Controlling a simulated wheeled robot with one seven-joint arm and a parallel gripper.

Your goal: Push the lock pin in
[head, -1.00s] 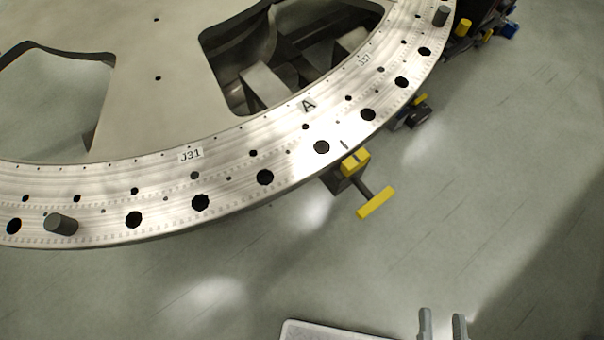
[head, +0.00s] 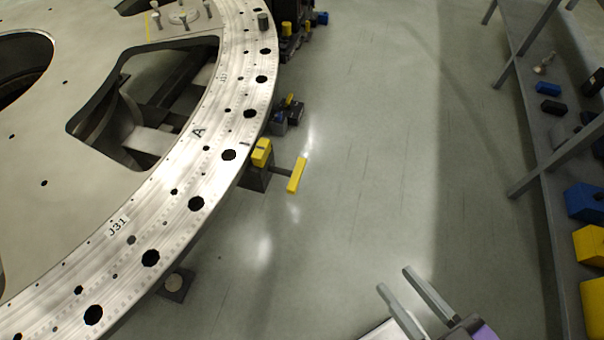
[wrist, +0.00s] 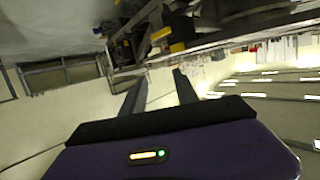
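The lock pin's yellow bar handle (head: 297,175) sticks out on a dark rod from a yellow-topped block (head: 262,152) under the rim of the big metal turret plate (head: 215,165). A gap with dark rod shows between handle and block. My gripper (head: 394,278) is open and empty, low in the head view, apart from the handle and below and right of it. In the wrist view, my two fingers (wrist: 160,75) stand apart with nothing between them. Small yellow parts (wrist: 160,33) show beyond them under the plate; I cannot tell which is the handle.
A second dark unit with a yellow part (head: 290,105) sits further along the rim. A shelf (head: 545,210) with blue, black and yellow boxes stands at the right. Clear floor (head: 390,140) lies between plate and shelf. A pale tray-like edge (head: 385,330) shows at the bottom.

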